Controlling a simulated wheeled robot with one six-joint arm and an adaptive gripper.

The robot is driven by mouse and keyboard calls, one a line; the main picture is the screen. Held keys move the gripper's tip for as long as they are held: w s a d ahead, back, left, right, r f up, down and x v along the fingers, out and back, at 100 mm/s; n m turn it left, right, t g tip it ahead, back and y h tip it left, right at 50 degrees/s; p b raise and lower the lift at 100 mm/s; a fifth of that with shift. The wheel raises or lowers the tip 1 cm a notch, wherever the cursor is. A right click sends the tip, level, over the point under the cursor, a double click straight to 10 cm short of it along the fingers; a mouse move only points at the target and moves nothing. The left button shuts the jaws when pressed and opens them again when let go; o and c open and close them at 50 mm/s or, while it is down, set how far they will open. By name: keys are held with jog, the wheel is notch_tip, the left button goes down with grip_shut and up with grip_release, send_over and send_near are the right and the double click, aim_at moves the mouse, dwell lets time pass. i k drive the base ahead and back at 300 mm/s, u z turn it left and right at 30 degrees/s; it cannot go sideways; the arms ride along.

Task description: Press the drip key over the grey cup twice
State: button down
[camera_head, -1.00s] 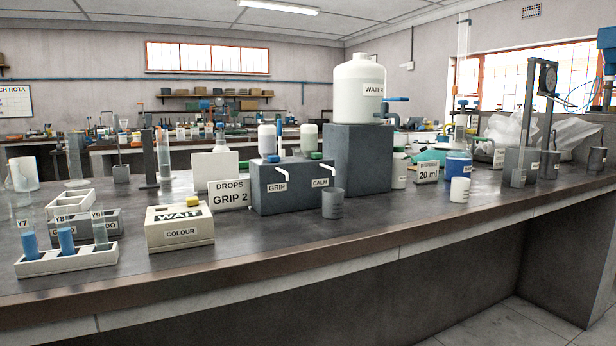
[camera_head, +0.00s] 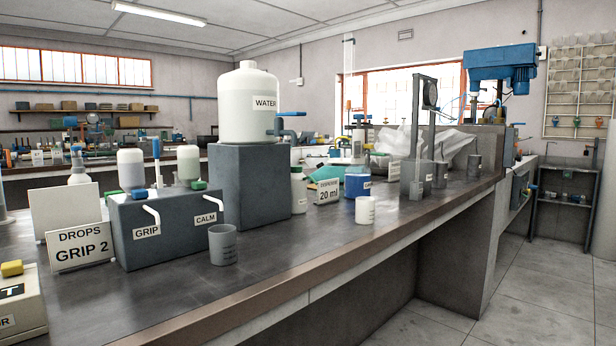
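The grey cup (camera_head: 223,244) stands upright on the bench, in front of the right end of a dark grey dispenser box (camera_head: 172,246). The white spout (camera_head: 206,197) above the CALM label (camera_head: 206,219) points towards the cup. A small green key (camera_head: 198,185) sits on top of the box at that end. Another green key (camera_head: 112,194) is at the left end, near the white spout (camera_head: 151,214) above the GRIP label (camera_head: 147,232). Two bottles (camera_head: 131,168) (camera_head: 188,163) stand behind the keys. My gripper is not in view.
A sign (camera_head: 80,246) reads DROPS GRIP 2. A white WATER tank (camera_head: 250,103) stands on a tall grey block (camera_head: 249,190) right of the dispenser. A white cup (camera_head: 365,210) and a 20 ml sign (camera_head: 327,191) are further right. The bench front (camera_head: 290,268) is clear.

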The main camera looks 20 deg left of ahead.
aim_at(195, 186)
jog(key=z, duration=1.7)
jog(key=k, duration=1.2)
jog(key=u, duration=2.25)
